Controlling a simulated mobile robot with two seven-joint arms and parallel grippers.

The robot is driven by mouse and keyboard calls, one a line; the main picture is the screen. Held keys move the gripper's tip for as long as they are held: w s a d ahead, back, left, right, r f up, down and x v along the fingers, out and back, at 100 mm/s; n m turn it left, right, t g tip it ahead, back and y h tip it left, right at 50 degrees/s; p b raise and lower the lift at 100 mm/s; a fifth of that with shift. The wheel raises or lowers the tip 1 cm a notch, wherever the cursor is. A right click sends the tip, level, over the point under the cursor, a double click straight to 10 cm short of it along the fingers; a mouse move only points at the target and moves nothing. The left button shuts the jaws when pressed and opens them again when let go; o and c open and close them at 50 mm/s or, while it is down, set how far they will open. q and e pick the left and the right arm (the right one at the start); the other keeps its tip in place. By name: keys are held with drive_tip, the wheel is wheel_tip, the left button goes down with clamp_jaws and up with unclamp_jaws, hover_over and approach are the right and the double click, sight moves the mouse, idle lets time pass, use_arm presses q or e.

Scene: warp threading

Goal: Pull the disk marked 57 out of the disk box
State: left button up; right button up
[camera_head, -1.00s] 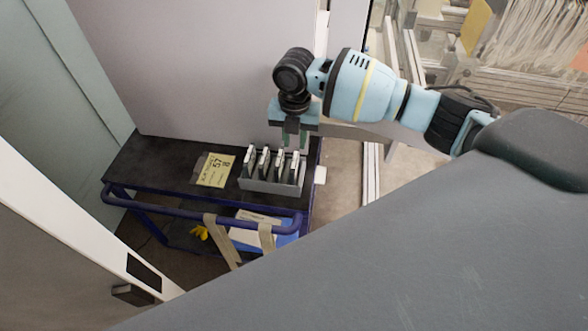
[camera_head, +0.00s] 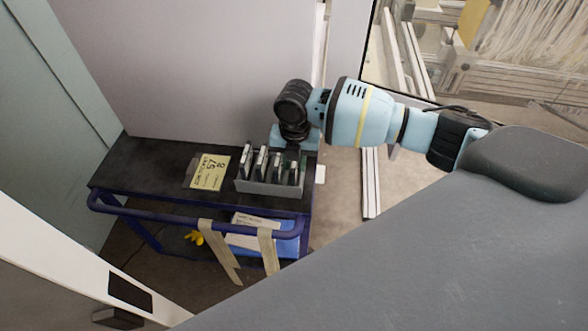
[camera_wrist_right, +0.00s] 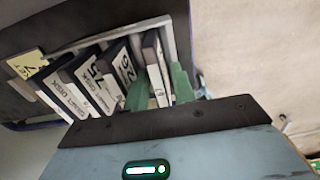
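The disk box (camera_head: 268,187) is a grey tray with upright disks near the right end of the dark cart top. In the right wrist view, the disk marked 57 (camera_wrist_right: 93,82) stands in a row, with other disks on both sides of it. My right gripper (camera_wrist_right: 160,82) has green fingers spread to either side of the rightmost disk (camera_wrist_right: 155,55), not the 57 disk. They look apart, with that disk between them; contact is hard to judge. In the head view the fingertips are mostly hidden behind the disks. My left gripper is out of view.
A yellow card (camera_head: 210,172) reading 57 lies on the cart top (camera_head: 150,160), left of the box. A blue rail (camera_head: 180,216) runs along the cart's near side. A grey wall panel (camera_head: 180,70) rises behind the cart.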

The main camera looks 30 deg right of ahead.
drive_tip(key=shift+c, duration=0.4)
clamp_jaws()
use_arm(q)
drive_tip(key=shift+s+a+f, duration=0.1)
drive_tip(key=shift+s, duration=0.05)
use_arm(e)
drive_tip(key=shift+r, duration=0.1)
